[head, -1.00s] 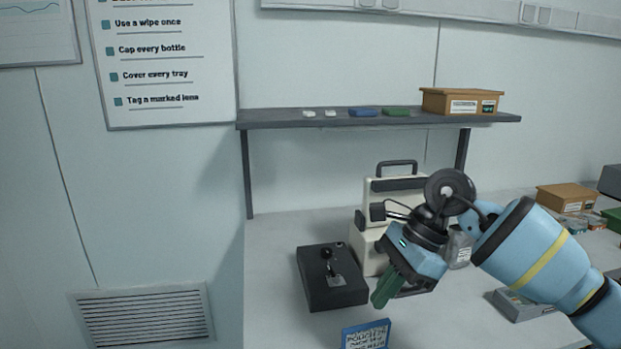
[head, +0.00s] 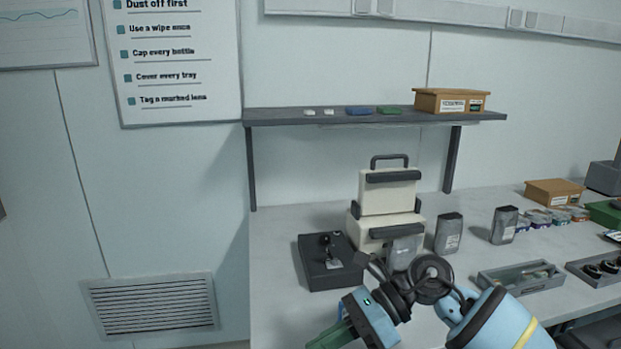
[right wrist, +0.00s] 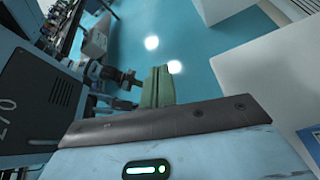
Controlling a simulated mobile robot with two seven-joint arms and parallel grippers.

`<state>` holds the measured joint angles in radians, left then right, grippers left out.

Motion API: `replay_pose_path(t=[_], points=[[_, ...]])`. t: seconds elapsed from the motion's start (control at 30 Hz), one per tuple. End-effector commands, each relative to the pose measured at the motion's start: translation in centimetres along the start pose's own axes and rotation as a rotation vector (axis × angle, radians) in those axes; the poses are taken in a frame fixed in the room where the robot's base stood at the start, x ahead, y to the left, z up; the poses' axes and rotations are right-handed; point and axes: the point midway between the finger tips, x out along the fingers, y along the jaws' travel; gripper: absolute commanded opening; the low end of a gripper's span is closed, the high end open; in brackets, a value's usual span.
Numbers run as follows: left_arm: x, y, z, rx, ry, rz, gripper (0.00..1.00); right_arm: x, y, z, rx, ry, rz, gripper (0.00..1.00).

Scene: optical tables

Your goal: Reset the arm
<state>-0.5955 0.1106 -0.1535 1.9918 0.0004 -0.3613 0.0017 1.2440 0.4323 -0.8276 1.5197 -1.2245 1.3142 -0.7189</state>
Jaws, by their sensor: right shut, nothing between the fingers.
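My right arm comes in from the lower right in the head view and bends at its dark wrist joint. My right gripper (head: 328,338) has green fingers and hangs low near the front edge of the table, partly cut off by the bottom of the picture. In the right wrist view the green fingers (right wrist: 157,88) are together with nothing between them. They point out over a blue-green floor (right wrist: 190,45).
A black box with a lever (head: 325,268) stands near the gripper. A shelf (head: 300,117) carries a cardboard box (head: 448,99). The table's left part (head: 275,235) is bare.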

Motion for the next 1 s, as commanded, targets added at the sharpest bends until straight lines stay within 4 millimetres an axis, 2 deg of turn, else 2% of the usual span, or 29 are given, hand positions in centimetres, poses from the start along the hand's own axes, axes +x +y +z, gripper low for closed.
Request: replay_pose_path(t=[0.03,0.2,0.37,0.57,0.67,0.77,0.87,1.0], points=[[-0.1,0.0,-0.3,0.001,0.005,-0.001,0.00,1.3,0.7,0.0,0.062,-0.092,0.028,0.00],[-0.4,-0.1,-0.6,0.002,0.008,-0.002,0.00,3.5,2.1,0.5,0.308,-0.409,0.098,0.00],[-0.7,-0.1,-0.8,0.004,0.011,-0.002,0.00,3.8,2.6,0.0,0.577,-0.696,0.152,0.00],[-0.9,-0.2,-1.2,0.008,0.018,-0.003,0.00,2.9,2.1,-2.8,0.956,-1.037,0.200,0.00],[-1.0,-0.2,-1.6,0.010,0.025,-0.004,0.00,2.3,1.8,-5.4,1.158,-1.200,0.215,0.00],[-1.1,-0.3,-2.0,0.012,0.033,-0.005,0.00,1.7,1.6,-8.8,1.366,-1.359,0.223,0.00],[-1.2,-0.3,-2.4,0.013,0.040,-0.006,0.00,1.3,1.8,-12.9,1.578,-1.513,0.225,0.00],[-1.3,-0.4,-3.0,0.015,0.049,-0.008,0.00,1.3,3.1,-19.6,1.880,-1.724,0.212,0.00]])
